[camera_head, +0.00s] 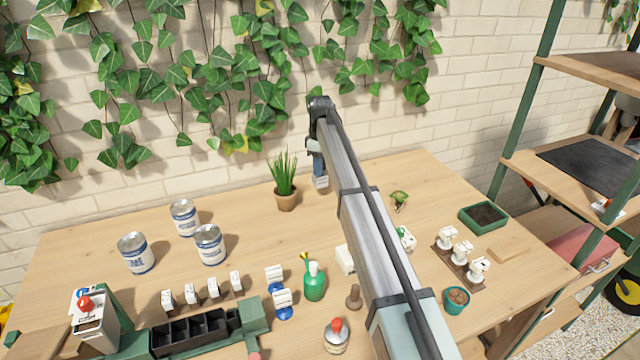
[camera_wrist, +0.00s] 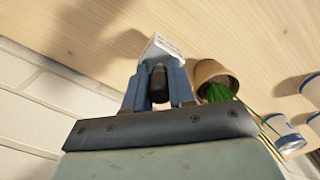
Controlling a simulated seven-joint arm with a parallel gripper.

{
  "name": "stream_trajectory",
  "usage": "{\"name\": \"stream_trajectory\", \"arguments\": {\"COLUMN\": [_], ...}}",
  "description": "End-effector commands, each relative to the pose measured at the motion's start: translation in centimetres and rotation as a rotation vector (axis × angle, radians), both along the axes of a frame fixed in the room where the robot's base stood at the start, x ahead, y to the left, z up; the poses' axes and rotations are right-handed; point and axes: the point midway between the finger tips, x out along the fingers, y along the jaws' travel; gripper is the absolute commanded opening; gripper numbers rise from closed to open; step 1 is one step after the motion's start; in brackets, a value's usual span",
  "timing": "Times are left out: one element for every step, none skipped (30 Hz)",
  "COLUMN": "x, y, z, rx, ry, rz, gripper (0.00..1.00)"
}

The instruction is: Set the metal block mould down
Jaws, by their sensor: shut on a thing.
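My gripper (camera_wrist: 158,88) is shut on the dark grip of the metal block mould (camera_wrist: 163,47), whose pale, printed body shows beyond the fingertips in the wrist view. In the head view my gripper (camera_head: 318,160) is at the back of the wooden table, close to the brick wall, with the pale end of the mould (camera_head: 321,182) below it. I cannot tell whether the mould touches the tabletop. Most of the mould is hidden by the fingers and arm.
A potted grassy plant (camera_head: 284,190) stands just left of the mould and also shows in the wrist view (camera_wrist: 214,76). Several cans (camera_head: 184,217) stand further left. A green tray (camera_head: 484,217) is at the right. The table (camera_head: 255,228) is bare in front of the plant.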

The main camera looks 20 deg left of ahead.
Motion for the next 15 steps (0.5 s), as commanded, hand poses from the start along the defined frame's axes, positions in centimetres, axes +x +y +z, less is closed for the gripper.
{"name": "stream_trajectory", "arguments": {"x": [-0.1, -0.1, -0.1, 0.0, 0.0, 0.0, 0.0, 0.0, 0.0, 0.0, 0.0, 0.0, -0.1, 0.0, 0.0], "y": [-0.1, -0.1, 0.0, 0.0, 0.0, 0.0, 0.0, 0.0, 0.0, 0.0, 0.0, 0.0, 0.0, 0.0, 0.0], "z": [-0.9, -1.3, -1.7, -2.0, -2.1, -2.4, -2.6, -2.8, -3.1, -3.5, -3.9, -4.4, -4.8, -5.1, -5.5], "rx": [-0.001, -0.001, -0.001, -0.001, 0.0, 0.0, 0.0, 0.0, 0.0, -0.001, -0.001, -0.001, -0.001, -0.001, 0.0], "ry": [0.002, 0.002, 0.001, 0.001, 0.0, 0.0, 0.0, 0.0, 0.0, 0.001, 0.001, 0.002, 0.002, 0.001, 0.001], "rz": [0.0, 0.0, 0.001, 0.001, 0.001, 0.001, 0.001, 0.001, 0.001, 0.001, 0.001, 0.001, 0.001, 0.001, 0.001], "gripper": [0.0, 0.0, 0.0, 0.0, 0.0, 0.0, 0.0, 0.0, 0.0, 0.0, 0.0, 0.0, 0.0, 0.0, 0.0]}}
